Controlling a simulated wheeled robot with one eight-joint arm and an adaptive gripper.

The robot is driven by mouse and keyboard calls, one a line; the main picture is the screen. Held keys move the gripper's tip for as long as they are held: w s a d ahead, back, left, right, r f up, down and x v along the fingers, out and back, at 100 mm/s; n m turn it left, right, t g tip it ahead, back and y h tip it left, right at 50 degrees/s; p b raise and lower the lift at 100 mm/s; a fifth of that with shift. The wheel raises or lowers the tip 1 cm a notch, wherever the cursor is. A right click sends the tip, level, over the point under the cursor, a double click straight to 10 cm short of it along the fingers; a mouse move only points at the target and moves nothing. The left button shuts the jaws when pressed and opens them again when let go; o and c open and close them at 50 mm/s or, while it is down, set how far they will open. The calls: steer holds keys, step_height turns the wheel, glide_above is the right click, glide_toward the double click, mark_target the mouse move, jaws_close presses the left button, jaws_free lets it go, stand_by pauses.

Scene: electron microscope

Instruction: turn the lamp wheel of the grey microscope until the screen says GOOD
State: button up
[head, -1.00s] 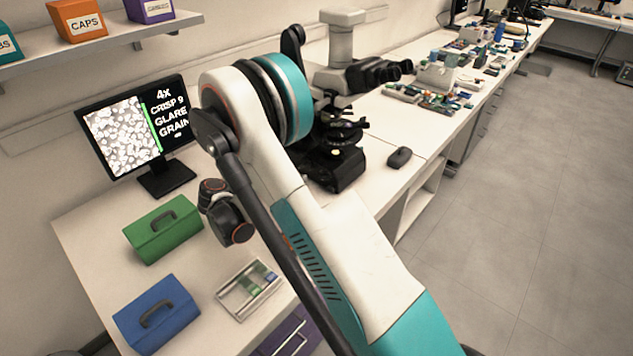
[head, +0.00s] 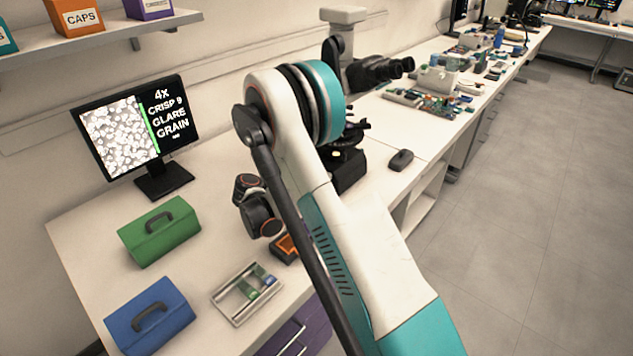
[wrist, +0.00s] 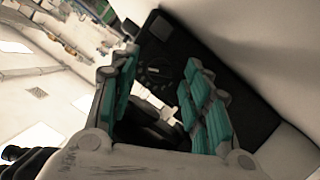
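The microscope (head: 375,73) stands on the bench behind my arm, with a pale grey top and dark eyepieces and stage. My arm hides much of its body. The screen (head: 127,128) shows a grainy grey picture, a green bar and the words 4X, CRISP 9, GLARE, GRAIN. In the wrist view my gripper (wrist: 160,92) is open, its teal-padded fingers apart with nothing held. Ahead of it is a dark panel (wrist: 238,98) with a round dial-like part (wrist: 157,70), seen between the fingertips. I cannot tell surely whether this is the lamp wheel. The head view hides the fingers.
A green case (head: 160,240), a blue case (head: 135,325) and a slide tray (head: 230,300) lie on the near bench. A mouse (head: 401,160) lies right of the microscope. A shelf (head: 120,33) with boxes is above the screen. Floor on the right is clear.

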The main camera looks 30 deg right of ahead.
steer(key=c, duration=0.8)
steer(key=shift+c, duration=0.2)
steer(key=n+g, duration=0.1)
steer(key=n+h, duration=0.1)
steer(key=n, duration=0.1)
steer(key=shift+w+f+n+g, duration=0.2)
steer(key=shift+n+g, duration=0.1)
steer(key=shift+g, duration=0.1)
steer(key=o, duration=1.1)
steer(key=shift+c, duration=0.2)
steer(key=shift+a+r, duration=0.1)
steer(key=shift+a, duration=0.05)
steer(key=v, duration=1.1)
steer(key=shift+a, duration=0.45)
